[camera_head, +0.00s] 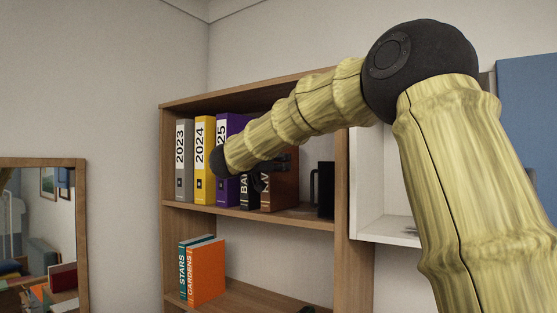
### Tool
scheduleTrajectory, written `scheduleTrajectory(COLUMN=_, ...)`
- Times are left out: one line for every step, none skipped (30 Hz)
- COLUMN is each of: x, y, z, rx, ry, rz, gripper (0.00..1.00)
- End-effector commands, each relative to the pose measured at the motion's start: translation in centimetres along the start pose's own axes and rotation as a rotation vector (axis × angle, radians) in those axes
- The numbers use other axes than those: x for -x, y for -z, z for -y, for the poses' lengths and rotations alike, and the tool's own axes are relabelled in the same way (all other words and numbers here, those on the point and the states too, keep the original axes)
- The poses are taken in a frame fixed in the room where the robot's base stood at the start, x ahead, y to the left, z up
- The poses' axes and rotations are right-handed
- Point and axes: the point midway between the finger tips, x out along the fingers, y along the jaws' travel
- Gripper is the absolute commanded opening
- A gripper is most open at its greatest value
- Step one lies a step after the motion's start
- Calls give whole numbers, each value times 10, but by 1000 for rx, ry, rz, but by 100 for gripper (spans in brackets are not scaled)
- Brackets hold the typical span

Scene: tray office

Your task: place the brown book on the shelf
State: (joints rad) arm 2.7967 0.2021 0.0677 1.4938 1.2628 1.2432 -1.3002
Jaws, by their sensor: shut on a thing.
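The brown book (284,195) stands upright on the upper board of the wooden shelf (300,219), or just above it; I cannot tell if it touches. Its spine faces out, with white lettering partly covered by my gripper. My gripper (262,182) is at the book's upper part, shut on it; my forearm hides much of the gripper and the book's top. A black book (244,196) with white letters is just left of the brown book.
Purple (225,195), yellow (204,170) and grey (184,165) binders stand to the left. Teal (184,270) and orange (207,272) books stand below. A white cabinet (375,229) adjoins at right.

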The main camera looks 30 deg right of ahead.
Motion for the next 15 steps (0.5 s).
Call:
scheduleTrajectory(x=0, y=1, z=0, rx=-1, ry=0, rz=-2, gripper=0)
scheduleTrajectory(x=0, y=0, z=0, rx=-1, ry=0, rz=-2, gripper=0)
scheduleTrajectory(x=0, y=0, z=0, rx=-1, ry=0, rz=-2, gripper=0)
scheduleTrajectory(x=0, y=0, z=0, rx=-1, ry=0, rz=-2, gripper=0)
scheduleTrajectory(x=0, y=0, z=0, rx=-1, ry=0, rz=-2, gripper=0)
scheduleTrajectory(x=0, y=0, z=0, rx=-1, ry=0, rz=-1, gripper=0)
scheduleTrajectory(x=0, y=0, z=0, rx=-1, ry=0, rz=-1, gripper=0)
scheduleTrajectory(x=0, y=0, z=0, rx=-1, ry=0, rz=-1, gripper=0)
scheduleTrajectory(x=0, y=-1, z=0, rx=-1, ry=0, rz=-1, gripper=0)
scheduleTrajectory(x=0, y=-1, z=0, rx=-1, ry=0, rz=-1, gripper=0)
scheduleTrajectory(x=0, y=-2, z=0, rx=0, ry=0, rz=0, gripper=37)
scheduleTrajectory(x=0, y=-2, z=0, rx=0, ry=0, rz=0, gripper=45)
scheduleTrajectory(x=0, y=-2, z=0, rx=0, ry=0, rz=0, gripper=50)
scheduleTrajectory(x=0, y=-2, z=0, rx=0, ry=0, rz=0, gripper=53)
scheduleTrajectory(x=0, y=-2, z=0, rx=0, ry=0, rz=0, gripper=53)
